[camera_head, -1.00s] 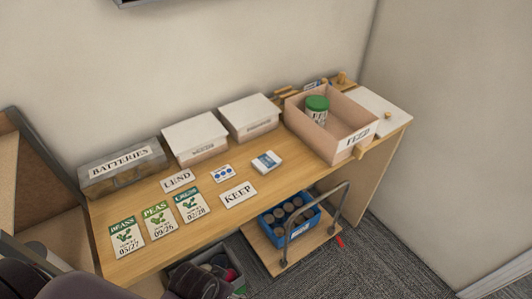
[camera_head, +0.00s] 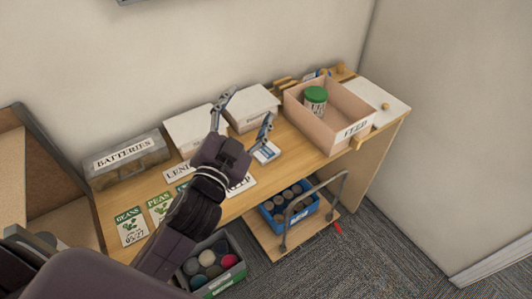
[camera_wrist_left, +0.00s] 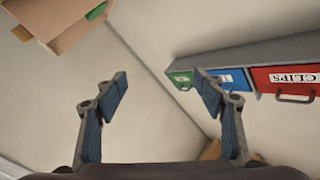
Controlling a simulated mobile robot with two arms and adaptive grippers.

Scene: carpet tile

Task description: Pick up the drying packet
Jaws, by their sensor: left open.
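A small white packet with a blue label (camera_head: 266,153) lies on the wooden desk (camera_head: 314,157), partly behind a left finger. I cannot tell whether it is the drying packet. A flat white piece with blue dots, seen earlier beside it, is now hidden behind my left gripper. My left gripper (camera_head: 245,110) is open and empty above the desk, between the viewer and the white boxes. Its spread fingers also show in the left wrist view (camera_wrist_left: 161,82), with no packet there. My right gripper is not in view.
A blue crate (camera_head: 290,213) stands below. The wrist view shows wall drawers, one marked CLIPS (camera_wrist_left: 286,80).

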